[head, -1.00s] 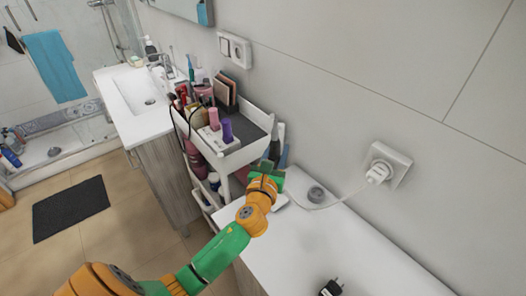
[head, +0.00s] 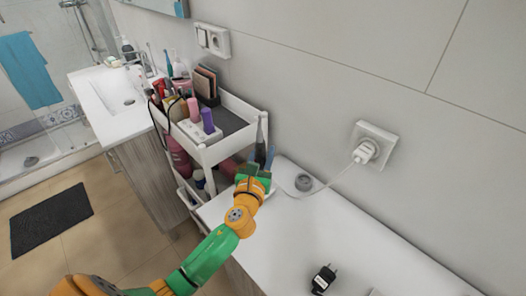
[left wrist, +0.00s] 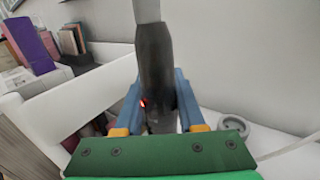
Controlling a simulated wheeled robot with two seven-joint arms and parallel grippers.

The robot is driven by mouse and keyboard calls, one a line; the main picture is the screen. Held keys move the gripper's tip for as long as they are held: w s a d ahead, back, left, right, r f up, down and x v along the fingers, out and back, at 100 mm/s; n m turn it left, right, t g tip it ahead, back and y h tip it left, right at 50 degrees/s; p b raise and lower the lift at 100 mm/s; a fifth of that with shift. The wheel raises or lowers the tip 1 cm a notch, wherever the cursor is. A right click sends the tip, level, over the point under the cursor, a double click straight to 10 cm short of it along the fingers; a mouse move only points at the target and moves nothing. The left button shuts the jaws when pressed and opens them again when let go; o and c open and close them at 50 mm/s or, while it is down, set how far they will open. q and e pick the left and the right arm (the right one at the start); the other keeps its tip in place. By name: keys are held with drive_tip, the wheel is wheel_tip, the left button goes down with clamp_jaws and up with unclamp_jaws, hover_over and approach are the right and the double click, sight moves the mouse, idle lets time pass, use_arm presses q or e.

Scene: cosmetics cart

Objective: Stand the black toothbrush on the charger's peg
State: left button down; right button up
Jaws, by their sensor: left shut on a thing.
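My left gripper (head: 266,160) is shut on the black toothbrush (head: 261,133), holding it roughly upright with its top end up. In the left wrist view the toothbrush (left wrist: 155,58) stands between the blue fingers (left wrist: 156,105), with a grey upper part and a small red light low on its body. Its lower end is hidden behind the gripper. The charger (head: 303,182) is a small round grey base on the white counter, just right of the gripper, apart from the toothbrush. It also shows in the left wrist view (left wrist: 232,124), to the right of the fingers. My right gripper is not in view.
A white cart (head: 226,150) with cosmetics stands close left of the gripper. The charger's white cable runs to a wall socket (head: 375,145).

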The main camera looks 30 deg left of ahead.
sight(263, 161)
use_arm(q)
drive_tip(key=shift+f, duration=0.4)
drive_tip(key=shift+a+r, duration=0.1)
drive_tip(key=shift+p, duration=0.4)
idle(0.8)
drive_tip(key=shift+f+b, duration=1.2)
drive_tip(key=shift+f, duration=0.05)
drive_tip(key=shift+c, duration=2.2)
unclamp_jaws()
drive_tip(key=v, duration=0.6)
drive_tip(key=shift+s, duration=0.35)
drive_tip(key=shift+s+d, duration=0.25)
